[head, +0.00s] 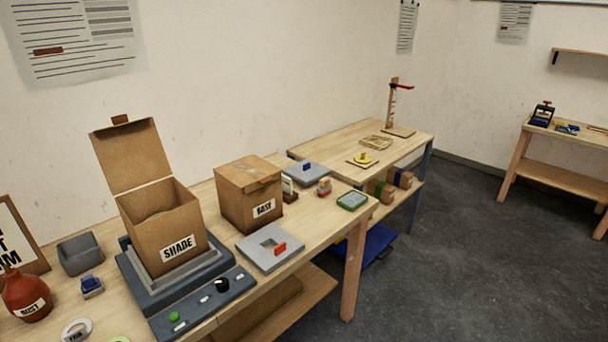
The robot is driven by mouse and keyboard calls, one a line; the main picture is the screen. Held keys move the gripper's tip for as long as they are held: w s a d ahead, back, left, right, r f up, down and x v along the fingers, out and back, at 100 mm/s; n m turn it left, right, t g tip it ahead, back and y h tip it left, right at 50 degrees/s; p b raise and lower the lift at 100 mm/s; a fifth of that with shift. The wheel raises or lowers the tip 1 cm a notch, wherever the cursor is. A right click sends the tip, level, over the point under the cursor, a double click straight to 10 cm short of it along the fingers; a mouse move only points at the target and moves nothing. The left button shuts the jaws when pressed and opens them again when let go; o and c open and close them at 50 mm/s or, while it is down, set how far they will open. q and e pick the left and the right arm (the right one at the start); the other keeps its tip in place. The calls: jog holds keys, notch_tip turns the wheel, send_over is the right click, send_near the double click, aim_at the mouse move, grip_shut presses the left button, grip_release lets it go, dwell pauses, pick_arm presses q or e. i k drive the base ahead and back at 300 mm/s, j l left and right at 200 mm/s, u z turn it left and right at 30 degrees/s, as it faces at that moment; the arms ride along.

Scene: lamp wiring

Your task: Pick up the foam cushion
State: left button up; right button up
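No thing is plainly marked as the foam cushion. A flat light-grey slab (257,257) with a square recess and a red piece (280,249) lies on the near bench, right of the SHADE box. A dark-grey block (80,255) with a hollowed front sits at the left by the wall. I cannot tell whether either is the foam cushion. The inside of the open SHADE box (165,235) is mostly hidden by its front wall. Neither of my grippers shows in the head view.
The SHADE box stands on a dark stepped machine with a control panel (205,302). A closed BASE box (249,195) stands behind the slab. A red bottle (27,297) is at far left. A green-rimmed tray (353,200) lies near the bench's right end. Floor is clear at right.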

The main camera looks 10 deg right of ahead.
aim_at(307, 172)
jog(key=z, duration=1.15)
jog(key=i+l+z, duration=0.1)
jog(key=i+z, duration=0.4)
jog(key=i, duration=3.65)
jog(key=i+u, duration=0.15)
jog(key=u, duration=0.35)
jog(key=i+u, duration=0.2)
jog(key=u, duration=0.3)
jog(key=i+l+u, duration=0.15)
jog(key=u, duration=0.35)
jog(key=i+l+u, duration=0.1)
jog(key=u, duration=0.35)
jog(key=l, duration=0.1)
